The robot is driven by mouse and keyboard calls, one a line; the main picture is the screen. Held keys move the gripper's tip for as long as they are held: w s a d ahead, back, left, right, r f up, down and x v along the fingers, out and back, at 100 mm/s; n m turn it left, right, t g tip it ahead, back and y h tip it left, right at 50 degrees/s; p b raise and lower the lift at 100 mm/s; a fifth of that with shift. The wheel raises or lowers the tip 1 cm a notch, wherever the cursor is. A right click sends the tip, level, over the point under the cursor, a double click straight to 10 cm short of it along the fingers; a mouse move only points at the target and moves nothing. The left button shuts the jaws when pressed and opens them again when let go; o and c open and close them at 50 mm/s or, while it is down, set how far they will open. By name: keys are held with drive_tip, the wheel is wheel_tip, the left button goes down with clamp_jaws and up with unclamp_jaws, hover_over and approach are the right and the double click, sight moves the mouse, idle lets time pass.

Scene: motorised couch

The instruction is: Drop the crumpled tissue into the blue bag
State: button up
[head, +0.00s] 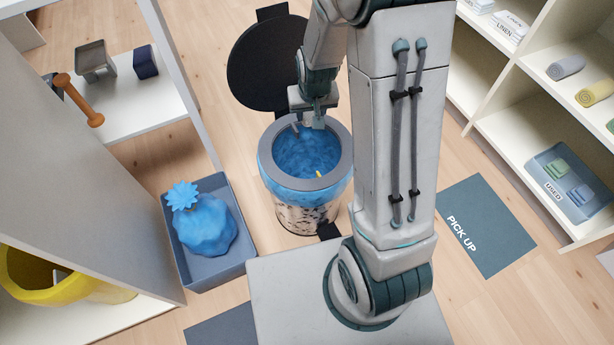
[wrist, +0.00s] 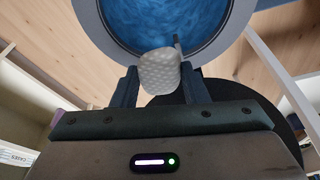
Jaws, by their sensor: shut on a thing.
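The open blue bag (head: 300,155) lines a round bin with a grey rim (head: 340,165); its inside also shows at the top of the wrist view (wrist: 165,22). My gripper (head: 308,125) is over the far part of the bin's mouth. In the head view the tissue is hard to make out from the fingers. A small yellow thing (head: 318,174) shows inside the bag.
The bin's dark round lid (head: 262,65) stands open behind it. A tied blue bag (head: 207,226) sits in a grey-blue tray (head: 222,280) left of the bin. Shelves stand on both sides. A dark "PICK UP" mat (head: 485,215) lies on the floor at right.

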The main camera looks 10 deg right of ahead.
wheel_tip(320, 180, down, 6)
drive_tip(key=b, duration=0.4)
drive_tip(key=shift+r, duration=0.1)
drive_tip(key=o, duration=1)
drive_tip(key=shift+r, duration=0.1)
drive_tip(key=p+v, duration=0.5)
drive_tip(key=v, duration=0.8)
drive_tip(key=shift+r+p, duration=0.35)
